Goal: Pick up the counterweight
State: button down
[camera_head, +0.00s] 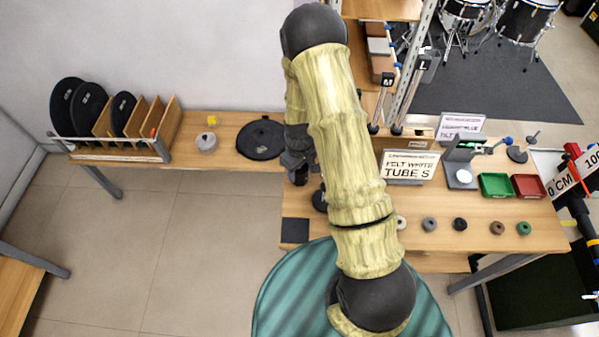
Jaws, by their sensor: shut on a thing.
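My gripper (299,174) is dark and points down over the wooden table's left part, close to my arm's left edge. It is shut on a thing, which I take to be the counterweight. The jaws and what they hold are mostly hidden by my own arm and dark against it, so the counterweight's shape and its height above the table cannot be told. A dark round piece (320,200) shows just right of and below the gripper, partly behind my arm. I cannot tell whether it touches the jaws.
Several small ring-like pads, including a black one (459,224), line the table's front. Green (495,185) and red (528,186) trays, a scale (462,177) and a sign (409,166) stand behind. A black disc (260,139) and a rack (120,150) are left. A dark square mat (295,230) lies near the edge.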

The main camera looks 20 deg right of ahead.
jog(key=shift+w+r, duration=0.1)
jog(key=shift+r, duration=0.05)
jog(key=shift+r, duration=0.45)
notch_tip(320, 180, up, 9)
jog(key=shift+b, duration=0.7)
jog(key=shift+r, duration=0.1)
jog(key=r+m+p, duration=0.1)
jog(key=p, duration=0.3)
jog(key=shift+w+r+p, duration=0.15)
jog(key=shift+w+p, duration=0.05)
jog(key=shift+p, duration=0.2)
jog(key=r+m+p, duration=0.1)
jog(key=m+p, duration=0.1)
jog(key=p, duration=0.4)
jog(key=shift+r, duration=0.15)
jog(key=m+p, duration=0.1)
jog(key=p, duration=0.1)
jog(key=m+p, duration=0.1)
jog(key=p, duration=0.1)
jog(key=shift+r, duration=0.35)
jog(key=shift+p, duration=0.55)
jog(key=shift+f, duration=0.15)
